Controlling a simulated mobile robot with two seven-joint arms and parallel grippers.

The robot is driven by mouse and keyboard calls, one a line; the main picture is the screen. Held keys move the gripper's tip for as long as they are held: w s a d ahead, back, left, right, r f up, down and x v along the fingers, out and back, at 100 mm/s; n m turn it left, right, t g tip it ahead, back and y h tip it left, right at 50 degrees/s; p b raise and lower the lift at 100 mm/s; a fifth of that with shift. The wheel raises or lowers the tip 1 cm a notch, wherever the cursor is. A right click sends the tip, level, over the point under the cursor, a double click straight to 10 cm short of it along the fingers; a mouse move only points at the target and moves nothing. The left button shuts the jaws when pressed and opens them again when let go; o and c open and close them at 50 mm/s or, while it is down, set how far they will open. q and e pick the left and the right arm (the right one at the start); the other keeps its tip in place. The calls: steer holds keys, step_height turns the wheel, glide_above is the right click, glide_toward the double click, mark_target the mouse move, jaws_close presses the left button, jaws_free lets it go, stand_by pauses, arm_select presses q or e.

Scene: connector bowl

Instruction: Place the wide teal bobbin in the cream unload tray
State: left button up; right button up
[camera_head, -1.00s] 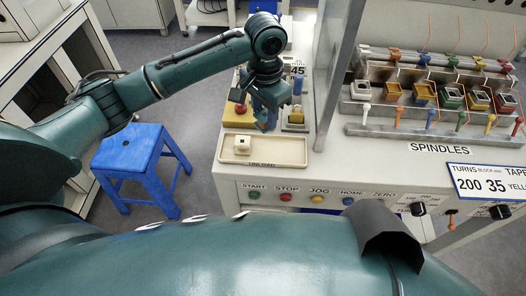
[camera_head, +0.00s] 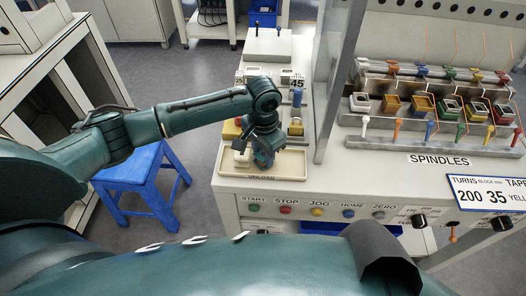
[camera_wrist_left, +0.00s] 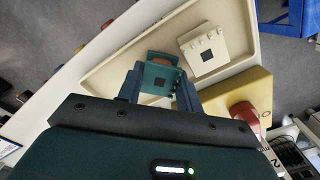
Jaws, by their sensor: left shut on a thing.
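My left gripper (camera_wrist_left: 160,92) is shut on the teal bobbin (camera_wrist_left: 158,72), which has a square dark hole and some orange-brown at its far edge. In the head view the gripper (camera_head: 262,163) is low over the cream unload tray (camera_head: 293,164), and the bobbin cannot be made out apart from the teal arm. The tray's rim also shows in the left wrist view (camera_wrist_left: 120,48). A cream block-like bobbin (camera_wrist_left: 204,50) lies in the tray beside the held one, with a gap between them. I cannot tell whether the held bobbin touches the tray floor.
A yellow box with a red button (camera_wrist_left: 245,108) stands close beside the tray. A brass padlock-like piece (camera_head: 296,127) and a blue post (camera_head: 297,97) stand behind the tray. The spindle rack (camera_head: 425,125) is at right. A blue stool (camera_head: 135,170) stands left.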

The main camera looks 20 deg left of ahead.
mark_target(264, 154)
arm_select(q)
steer(key=shift+f, duration=0.15)
steer(key=o, duration=1)
step_height(264, 154, up, 12)
steer(key=shift+r, duration=0.2)
steer(key=shift+d+f, duration=0.1)
